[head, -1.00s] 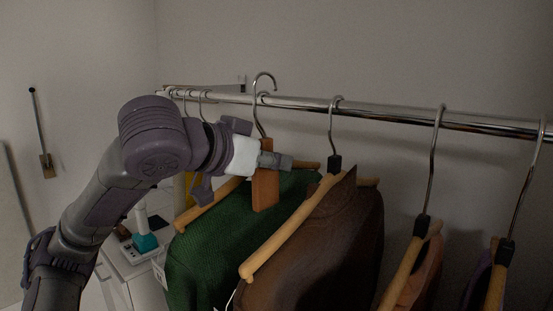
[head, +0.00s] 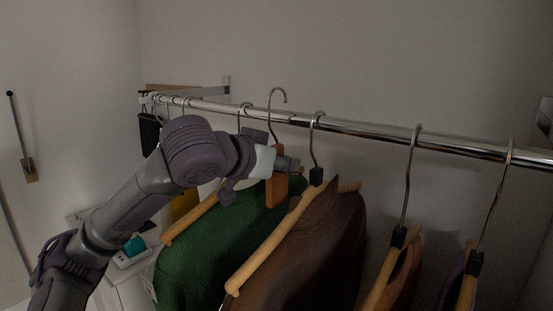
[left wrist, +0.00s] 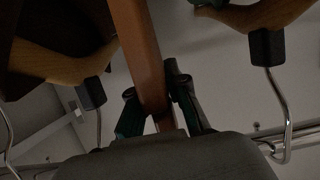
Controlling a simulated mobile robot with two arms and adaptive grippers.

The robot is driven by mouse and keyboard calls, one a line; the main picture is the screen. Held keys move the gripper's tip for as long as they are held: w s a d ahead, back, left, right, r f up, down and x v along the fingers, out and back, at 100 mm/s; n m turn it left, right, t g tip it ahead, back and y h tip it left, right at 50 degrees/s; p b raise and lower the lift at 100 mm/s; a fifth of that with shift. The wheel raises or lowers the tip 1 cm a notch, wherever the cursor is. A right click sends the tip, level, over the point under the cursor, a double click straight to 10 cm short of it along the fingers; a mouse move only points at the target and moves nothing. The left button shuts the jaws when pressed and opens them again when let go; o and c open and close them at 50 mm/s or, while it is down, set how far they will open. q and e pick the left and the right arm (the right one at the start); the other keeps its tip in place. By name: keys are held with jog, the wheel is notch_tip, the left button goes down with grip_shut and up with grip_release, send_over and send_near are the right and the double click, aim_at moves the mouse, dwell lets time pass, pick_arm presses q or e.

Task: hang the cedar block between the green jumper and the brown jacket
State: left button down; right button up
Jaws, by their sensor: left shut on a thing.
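The cedar block (head: 277,190) is an orange-brown slab with a metal hook (head: 277,96). My left gripper (head: 288,164) is shut on it and holds it roughly upright; in the left wrist view the block (left wrist: 137,45) stands between the fingers (left wrist: 155,103). The hook's curved top is above the rail in the head view, between the hooks of the two neighbouring hangers. The green jumper (head: 190,255) hangs to the left and the brown jacket (head: 325,240) to the right. The block's lower end is close to both garments; contact cannot be told. My right gripper is not in view.
The metal rail (head: 365,130) runs across the view. More hangers (head: 405,190) with an orange-brown garment (head: 402,275) and a purple one hang further right. Dark and yellow items hang at the far left, behind my arm. A white cabinet with a teal object (head: 134,246) stands lower left.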

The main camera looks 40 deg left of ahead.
pick_arm(q)
jog(key=shift+w+f+b, duration=0.35)
jog(key=shift+w+f, duration=0.15)
jog(key=shift+f, duration=0.2)
jog(key=shift+w+f+b, duration=0.3)
jog(key=shift+w+f, duration=0.2)
jog(key=shift+f, duration=0.2)
jog(key=shift+d, duration=0.1)
jog(key=c, duration=1.1)
grip_release()
jog(key=v, duration=1.2)
